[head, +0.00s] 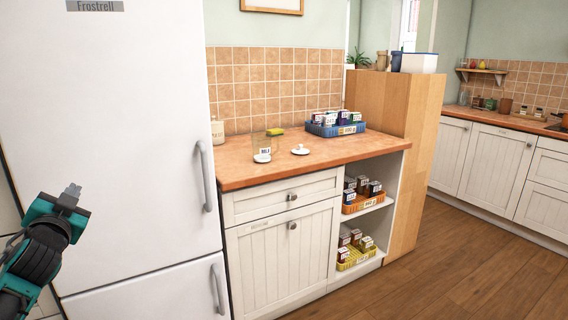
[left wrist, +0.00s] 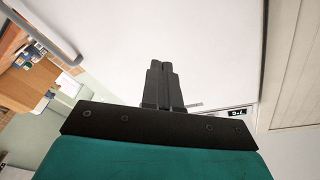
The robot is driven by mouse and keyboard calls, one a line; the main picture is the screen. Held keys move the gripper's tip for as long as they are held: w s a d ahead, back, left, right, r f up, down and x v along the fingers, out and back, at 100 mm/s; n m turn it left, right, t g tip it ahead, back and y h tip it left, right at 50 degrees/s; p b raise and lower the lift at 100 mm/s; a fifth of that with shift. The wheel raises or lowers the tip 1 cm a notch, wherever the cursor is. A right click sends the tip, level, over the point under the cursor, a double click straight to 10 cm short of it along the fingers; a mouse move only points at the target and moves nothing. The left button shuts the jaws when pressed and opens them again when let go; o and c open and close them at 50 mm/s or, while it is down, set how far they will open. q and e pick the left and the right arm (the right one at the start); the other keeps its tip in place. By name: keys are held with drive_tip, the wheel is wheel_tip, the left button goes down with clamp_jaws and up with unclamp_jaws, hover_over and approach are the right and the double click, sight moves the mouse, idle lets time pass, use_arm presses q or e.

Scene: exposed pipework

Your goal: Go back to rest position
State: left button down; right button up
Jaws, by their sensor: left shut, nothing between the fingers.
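My left gripper (head: 73,190) is at the far left of the head view, raised in front of the white fridge (head: 110,130). Its teal and black arm comes in from the lower left. In the left wrist view its two dark fingers (left wrist: 161,68) are together, with nothing between them. The fridge's white surface fills much of that view behind the fingers. My right gripper is in neither view.
A counter (head: 240,174) right of the fridge holds a glass container (head: 262,147), small white lids and a blue basket (head: 336,130) of boxes. Orange (head: 364,203) and yellow (head: 356,257) baskets sit on open shelves below. Wooden floor (head: 450,270) is clear at right.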

use_arm(q)
drive_tip(key=s+d+f+m+g+h, duration=0.1)
drive_tip(key=s+d+f+h, duration=0.15)
drive_tip(key=f, duration=0.45)
drive_tip(key=s+d+f+m+g+h, duration=0.1)
drive_tip(key=s+d+f, duration=0.15)
drive_tip(key=f, duration=0.45)
drive_tip(key=s+d+f+m+g+h, duration=0.1)
drive_tip(key=s+d+f+g+h, duration=0.1)
drive_tip(key=s+d+f, duration=0.4)
drive_tip(key=s+d+f+g+h, duration=0.1)
drive_tip(key=s+d+f+g, duration=0.15)
drive_tip(key=s+f, duration=0.6)
drive_tip(key=s+d+f+m+g+h, duration=0.1)
drive_tip(key=s+d+f+g+h, duration=0.1)
drive_tip(key=s+d+f, duration=0.35)
drive_tip(key=s+d+r+n+t+p, duration=0.1)
drive_tip(key=s+d+n+p, duration=0.2)
drive_tip(key=d+n, duration=0.2)
drive_tip(key=shift+s+d+r, duration=0.2)
drive_tip(key=shift+s+d, duration=0.05)
drive_tip(key=shift+d, duration=1.5)
